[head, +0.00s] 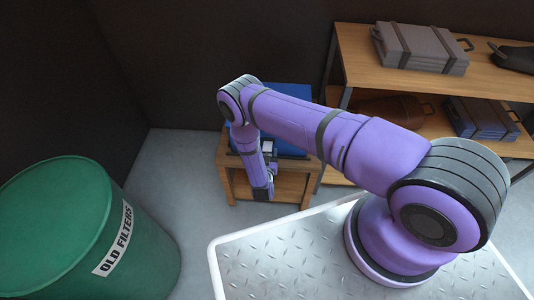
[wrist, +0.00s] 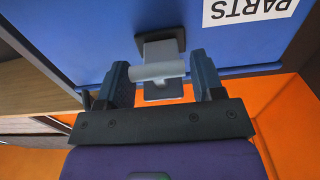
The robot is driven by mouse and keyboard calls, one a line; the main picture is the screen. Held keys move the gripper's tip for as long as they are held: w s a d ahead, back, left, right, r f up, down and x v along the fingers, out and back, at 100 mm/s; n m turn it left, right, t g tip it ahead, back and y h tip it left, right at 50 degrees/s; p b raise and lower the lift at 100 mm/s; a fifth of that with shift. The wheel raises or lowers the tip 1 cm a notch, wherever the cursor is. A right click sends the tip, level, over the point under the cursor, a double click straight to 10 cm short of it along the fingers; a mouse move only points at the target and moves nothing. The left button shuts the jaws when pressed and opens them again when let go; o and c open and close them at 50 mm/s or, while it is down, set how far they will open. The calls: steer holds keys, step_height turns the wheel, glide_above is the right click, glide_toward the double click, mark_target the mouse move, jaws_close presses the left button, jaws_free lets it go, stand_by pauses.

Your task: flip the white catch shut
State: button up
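The white catch (wrist: 160,71) is on the front of a blue case (wrist: 85,35) in the wrist view. It shows as a pale crossbar on a plate, below a dark square mount (wrist: 160,43). My gripper (wrist: 161,72) is open, with one dark finger on each side of the catch. The bar's left end is close to the left finger; I cannot tell whether they touch. In the head view the blue case (head: 298,94) stands partly behind my arm, and the fingers and catch are too small to make out clearly.
The case rests on a small wooden stand (head: 290,187). A wooden shelf (head: 355,50) with grey cases (head: 425,48) stands at the right. A green drum (head: 50,215) labelled OLD FILTERS is at the left. Bare floor lies between drum and stand.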

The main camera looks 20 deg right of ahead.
mark_target(268, 143)
steer(key=shift+c, duration=1.4)
steer(key=shift+r, duration=0.15)
steer(key=r+g, duration=0.1)
steer(key=g+y, duration=0.1)
steer(key=g, duration=0.1)
steer(key=shift+w+r+g, duration=0.15)
steer(key=shift+r+g, duration=0.15)
steer(key=shift+r, duration=0.1)
steer(key=g+y, duration=0.1)
steer(key=r+g, duration=0.1)
steer(key=g, duration=0.1)
steer(key=shift+w+d+r+y, duration=0.2)
steer(key=shift+w+r+y, duration=0.1)
steer(key=shift+w+y, duration=0.1)
steer(key=g, duration=0.1)
steer(key=r+g+y, duration=0.1)
steer(key=w+g, duration=0.1)
steer(key=shift+d+r+g, duration=0.15)
steer(key=shift+d+g, duration=0.1)
steer(key=shift+g, duration=0.05)
steer(key=shift+w+d+r+g+y, duration=0.2)
steer(key=shift+w+g+y, duration=0.25)
steer(key=shift+g, duration=0.45)
steer(key=shift+w+d+r+g+y, duration=0.15)
steer(key=shift+w+g+y, duration=0.15)
steer(key=shift+g+y, duration=0.45)
steer(key=shift+g, duration=0.25)
steer(key=o, duration=0.8)
